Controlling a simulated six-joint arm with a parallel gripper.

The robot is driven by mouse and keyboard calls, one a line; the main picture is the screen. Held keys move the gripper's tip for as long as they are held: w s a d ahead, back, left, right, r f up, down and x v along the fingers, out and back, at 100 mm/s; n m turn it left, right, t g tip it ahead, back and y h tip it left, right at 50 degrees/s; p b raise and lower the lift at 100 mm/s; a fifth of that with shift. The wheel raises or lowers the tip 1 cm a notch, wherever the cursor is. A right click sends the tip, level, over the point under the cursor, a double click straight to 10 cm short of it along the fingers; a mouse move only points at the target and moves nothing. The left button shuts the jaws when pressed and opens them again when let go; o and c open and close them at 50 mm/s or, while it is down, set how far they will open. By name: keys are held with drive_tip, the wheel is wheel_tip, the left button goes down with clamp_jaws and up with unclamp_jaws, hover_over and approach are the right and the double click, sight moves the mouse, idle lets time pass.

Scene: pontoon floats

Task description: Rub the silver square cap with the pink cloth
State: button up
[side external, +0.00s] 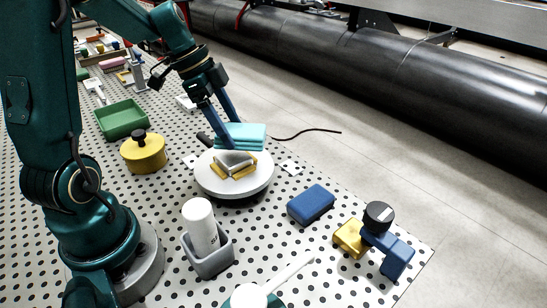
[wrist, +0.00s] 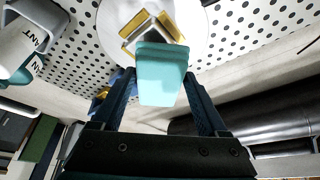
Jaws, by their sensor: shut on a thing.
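The silver square cap (side external: 235,158) sits between yellow corner pieces on a round white disc (side external: 207,180); it also shows in the wrist view (wrist: 149,30). My gripper (side external: 228,138) is shut on a folded teal cloth (side external: 241,134), seen between the fingers in the wrist view (wrist: 161,80). The held cloth looks teal, not pink. It is at the back edge of the cap and hides part of it in the wrist view; I cannot tell whether they touch. A small pink block-like item (side external: 113,63) lies far back on the left; I cannot tell whether it is cloth.
A yellow lidded pot (side external: 143,155) and green tray (side external: 121,120) stand left of the disc. A white bottle in a grey holder (side external: 209,255), a blue block (side external: 311,205) and a yellow-blue clamp with black knob (side external: 378,235) stand in front. A large black cylinder (side external: 400,80) lies beyond the table.

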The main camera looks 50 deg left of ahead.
sight(214, 149)
drive_tip(key=f, duration=0.2)
drive_tip(key=shift+s+f, duration=0.2)
drive_tip(key=shift+f, duration=0.1)
drive_tip(key=shift+c, duration=0.6)
drive_tip(key=shift+s, duration=1.85)
drive_tip(key=w, duration=0.4)
drive_tip(key=shift+f, duration=0.1)
drive_tip(key=shift+w+r, duration=0.15)
drive_tip(key=shift+r, duration=3.95)
